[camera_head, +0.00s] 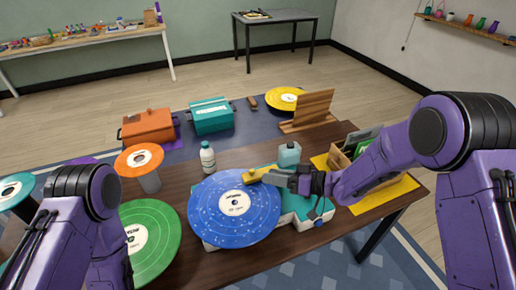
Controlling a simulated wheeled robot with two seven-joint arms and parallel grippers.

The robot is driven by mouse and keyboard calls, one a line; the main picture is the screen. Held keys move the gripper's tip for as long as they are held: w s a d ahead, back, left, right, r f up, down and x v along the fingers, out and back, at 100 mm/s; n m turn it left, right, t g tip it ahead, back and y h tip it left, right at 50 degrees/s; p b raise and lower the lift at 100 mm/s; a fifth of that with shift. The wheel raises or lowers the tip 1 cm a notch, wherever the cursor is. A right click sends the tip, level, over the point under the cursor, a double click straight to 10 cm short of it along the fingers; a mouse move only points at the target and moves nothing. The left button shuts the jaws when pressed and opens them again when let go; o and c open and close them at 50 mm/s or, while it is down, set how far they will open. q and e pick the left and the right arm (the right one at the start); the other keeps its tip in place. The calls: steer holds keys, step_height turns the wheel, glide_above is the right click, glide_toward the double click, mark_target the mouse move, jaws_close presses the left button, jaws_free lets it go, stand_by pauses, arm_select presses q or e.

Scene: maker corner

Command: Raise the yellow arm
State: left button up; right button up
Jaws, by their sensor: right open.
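A record player with a teal and white base (290,218) stands on the brown table, with a speckled blue record (222,222) on it. The yellow arm (251,175) shows at the record's far right edge and is partly hidden by my right gripper. My right gripper (266,180) reaches in from the right with its fingers at the yellow arm. It is open; I cannot tell whether it touches the arm. My left arm is at the lower left, and its gripper is not in view.
A wooden crate (340,161) is at right.

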mark_target(253, 171)
arm_select(q)
step_height(253, 171, up, 6)
steer(key=p, duration=0.3)
arm_select(e)
steer(key=w+d+f+n+h+b, duration=0.2)
steer(key=w+d+f+n, duration=0.2)
steer(key=w+n, duration=0.15)
steer(key=shift+g, duration=0.3)
steer(key=b+x, duration=0.5)
steer(key=x, duration=0.4)
steer(key=shift+a+f, duration=0.25)
steer(key=shift+a, duration=0.1)
steer(key=shift+w+a+b, duration=0.15)
steer(key=shift+a+b, duration=0.25)
arm_select(q)
step_height(253, 171, down, 8)
steer(key=shift+r, duration=0.2)
arm_select(e)
steer(key=shift+r, duration=0.1)
jaws_close()
